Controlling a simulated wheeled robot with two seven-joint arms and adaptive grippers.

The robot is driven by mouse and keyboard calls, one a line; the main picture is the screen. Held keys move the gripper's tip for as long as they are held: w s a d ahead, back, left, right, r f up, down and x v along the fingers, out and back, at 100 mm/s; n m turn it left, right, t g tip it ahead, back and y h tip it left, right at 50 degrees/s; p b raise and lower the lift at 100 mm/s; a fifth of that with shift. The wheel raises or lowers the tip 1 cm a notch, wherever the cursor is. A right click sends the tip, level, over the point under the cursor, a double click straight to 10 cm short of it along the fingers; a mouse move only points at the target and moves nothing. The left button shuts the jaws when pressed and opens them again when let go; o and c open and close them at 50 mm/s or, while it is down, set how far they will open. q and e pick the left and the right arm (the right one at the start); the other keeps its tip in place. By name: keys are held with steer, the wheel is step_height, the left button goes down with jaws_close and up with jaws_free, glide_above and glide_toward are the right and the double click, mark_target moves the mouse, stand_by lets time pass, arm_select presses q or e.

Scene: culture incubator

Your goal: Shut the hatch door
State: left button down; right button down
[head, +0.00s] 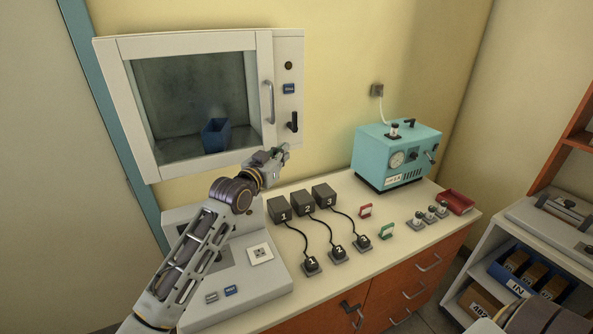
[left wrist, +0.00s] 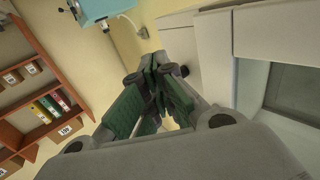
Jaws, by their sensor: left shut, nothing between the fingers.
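The hatch is a white box on the wall at the upper left of the head view. Its door (head: 190,40) has a white frame, a dark window and a vertical grey handle (head: 269,102). The door looks flush or nearly flush with the side panel; I cannot tell whether a small gap remains. A black lever (head: 292,122) sits low on that panel. My left gripper (head: 284,152) is shut and empty, just below the panel's lower end and apart from the handle. Its closed fingers also show in the left wrist view (left wrist: 165,70). My right gripper is not in view.
A blue container (head: 216,135) shows through the window. Below, the counter holds numbered black boxes (head: 303,203) with cables, and a teal machine (head: 398,152) stands at the back right. A shelf with an IN bin (head: 520,285) is at the far right.

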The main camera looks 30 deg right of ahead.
arm_select(q)
steer(key=s+b, duration=0.1)
steer(key=s, duration=0.8)
steer(key=shift+a+f+b, duration=0.15)
steer(key=shift+f+b, duration=0.05)
steer(key=shift+b, duration=0.2)
stand_by(0.6)
